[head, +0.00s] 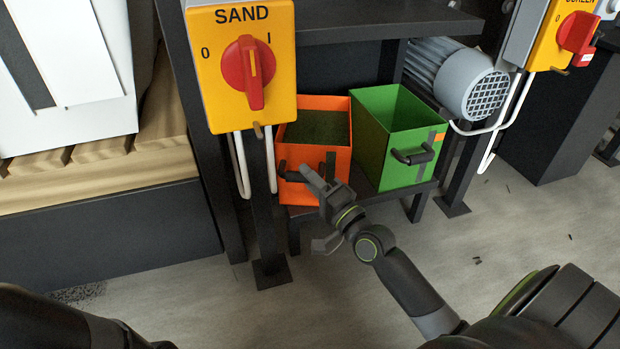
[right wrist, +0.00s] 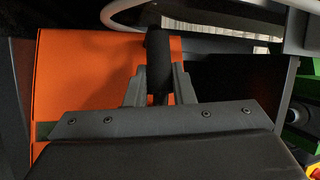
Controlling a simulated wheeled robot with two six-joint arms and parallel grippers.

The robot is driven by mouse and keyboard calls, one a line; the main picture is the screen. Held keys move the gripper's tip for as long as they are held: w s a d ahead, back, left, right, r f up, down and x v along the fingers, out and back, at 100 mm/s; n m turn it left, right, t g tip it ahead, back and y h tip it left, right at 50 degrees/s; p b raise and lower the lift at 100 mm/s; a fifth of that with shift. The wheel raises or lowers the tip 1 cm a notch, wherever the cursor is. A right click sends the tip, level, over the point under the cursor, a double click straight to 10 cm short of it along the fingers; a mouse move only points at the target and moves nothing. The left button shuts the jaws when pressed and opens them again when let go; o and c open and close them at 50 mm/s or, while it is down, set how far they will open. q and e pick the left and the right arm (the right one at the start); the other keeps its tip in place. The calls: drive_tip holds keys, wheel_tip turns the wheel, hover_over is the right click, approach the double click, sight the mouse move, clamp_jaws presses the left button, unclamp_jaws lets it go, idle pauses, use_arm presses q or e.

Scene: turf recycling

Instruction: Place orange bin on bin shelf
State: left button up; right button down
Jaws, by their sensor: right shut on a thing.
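The orange bin (head: 316,183) stands on a low dark shelf (head: 294,213) beside a green bin and holds dark green material. My right gripper (head: 322,180) is at the front of the orange bin, over its dark handle. In the right wrist view the gripper (right wrist: 160,88) is shut on the black handle (right wrist: 159,50), with the orange bin's face (right wrist: 80,75) behind it. The gripper hides part of the bin's front. My left gripper does not show; only a dark part of my left arm is at the lower left.
The green bin (head: 388,145) with a dark handle stands right of the orange bin. A yellow SAND switch box (head: 215,85) on a dark post is at the near left. A grey motor (head: 470,85) is at the right. The concrete floor in front is mostly clear.

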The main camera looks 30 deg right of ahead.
drive_tip(key=shift+f, duration=0.5)
drive_tip(key=c, duration=0.8)
unclamp_jaws()
drive_tip(key=shift+f, duration=0.1)
drive_tip(key=shift+c, duration=0.2)
drive_tip(key=b+v, duration=0.4)
drive_tip(key=v, duration=1.3)
drive_tip(key=shift+s, duration=0.2)
drive_tip(key=shift+d, duration=0.1)
